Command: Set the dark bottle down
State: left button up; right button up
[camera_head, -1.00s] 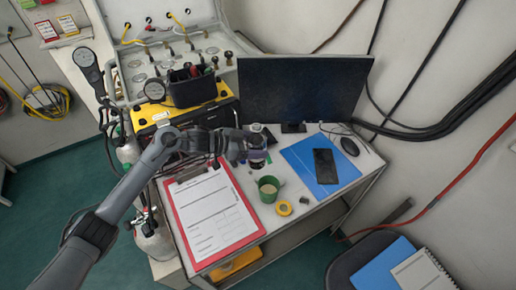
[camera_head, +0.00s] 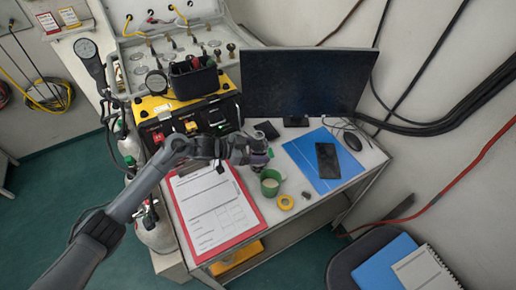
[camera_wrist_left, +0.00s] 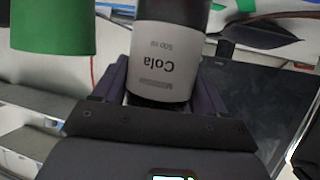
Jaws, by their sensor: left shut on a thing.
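The dark bottle (camera_head: 259,158) is in my left gripper (camera_head: 252,152), over the back part of the table (camera_head: 326,192). In the left wrist view the bottle (camera_wrist_left: 166,50) shows a pale label reading "Cola 500 ml", between the two fingers (camera_wrist_left: 162,88). The fingers are shut on it. I cannot tell whether its base touches the table. A green cup (camera_head: 271,183) stands just in front of the bottle; it also shows in the left wrist view (camera_wrist_left: 52,28). My right gripper is not in view.
A red clipboard (camera_head: 252,232) with paper lies left of the cup. A yellow tape roll (camera_head: 286,202) is beside the cup. A blue folder (camera_head: 300,152) with a phone (camera_head: 327,160) lies to the right. A monitor (camera_head: 308,82) and a yellow-black case (camera_head: 155,105) stand behind.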

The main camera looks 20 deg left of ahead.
pick_arm(q)
jog(key=o, duration=1.5)
jog(key=shift+f, duration=0.15)
jog(key=shift+c, duration=0.2)
jog(key=shift+r, duration=0.2)
jog(key=shift+s+a+r, duration=0.1)
jog(key=shift+a, duration=0.05)
jog(key=p+v, duration=0.1)
jog(key=v, duration=1)
jog(key=shift+s+a, duration=0.2)
jog(key=shift+r, duration=0.1)
